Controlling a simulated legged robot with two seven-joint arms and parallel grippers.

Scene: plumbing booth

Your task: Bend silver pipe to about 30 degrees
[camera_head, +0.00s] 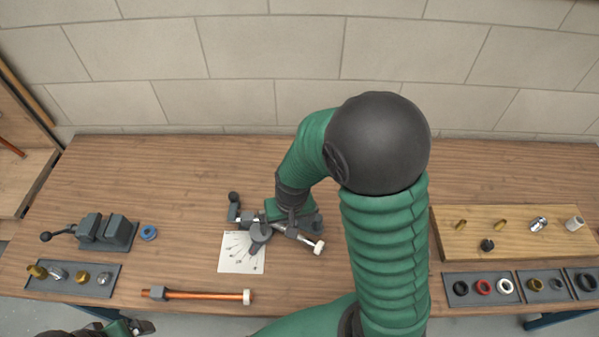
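The silver pipe (291,233) is mostly hidden in the middle of the wooden table. A short shiny length shows, ending in a white cap (319,247) at lower right. A dark bending tool (259,236) with a round knob sits around the pipe, so the pipe's bend angle cannot be read. My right gripper (297,222) is over the tool and pipe, partly hidden by its own wrist; I cannot tell whether it grips either. My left gripper (140,327) is at the bottom left, off the table's front edge and away from the pipe; its fingers are too small to read.
A copper pipe (200,295) lies along the front edge. A white angle sheet (228,262) lies under the tool. A vise (108,233), blue tape roll (148,232) and fittings tray (62,286) are left. A wooden board (508,246) and ring trays (520,291) are right.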

